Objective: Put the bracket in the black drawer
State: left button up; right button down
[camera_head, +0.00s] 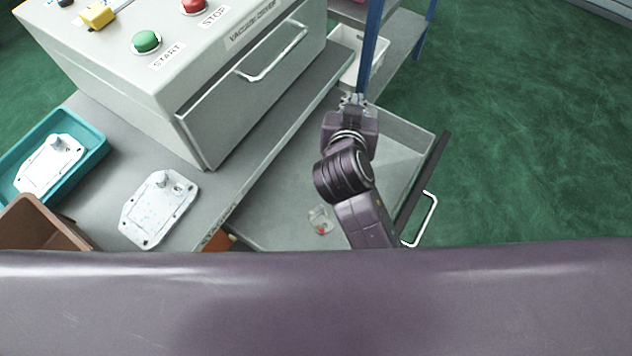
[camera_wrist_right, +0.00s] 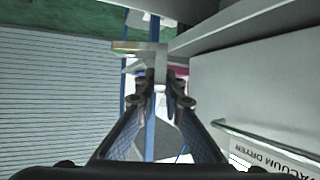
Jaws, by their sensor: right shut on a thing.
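My right gripper (camera_head: 352,102) reaches over the far part of the open drawer, whose front panel is black (camera_head: 422,190) with a pale handle. In the right wrist view its fingertips (camera_wrist_right: 161,90) are closed on a pale metal bracket (camera_wrist_right: 153,53) with an angled shape, which sticks out beyond them. The bracket is hard to make out in the head view. My arm covers part of the drawer's interior (camera_head: 285,205). A small clear item with a red spot (camera_head: 320,221) lies in the drawer. My left gripper is not in view.
The grey vacuum dryer (camera_head: 200,80) stands on the bench at the left. A blue post (camera_head: 370,45) rises just beyond the gripper, near a white bin (camera_head: 345,62). A white casting (camera_head: 158,212), a teal tray (camera_head: 95,155) and a brown box (camera_head: 35,225) are at left.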

jog(key=f, duration=0.1)
jog(key=s+f, duration=0.1)
jog(key=d+f, duration=0.1)
jog(key=shift+s+f, duration=0.2)
jog(key=shift+f, duration=0.15)
notch_tip(320, 180, down, 16)
jog(key=shift+d+r+b, duration=0.1)
jog(key=shift+r+b, duration=0.15)
jog(key=shift+b, duration=0.6)
jog(key=shift+f, duration=1.85)
jog(key=shift+f+b, duration=0.1)
jog(key=shift+b, duration=0.3)
jog(key=shift+f, duration=0.1)
jog(key=c, duration=2)
grip_release()
jog(key=shift+c, duration=0.2)
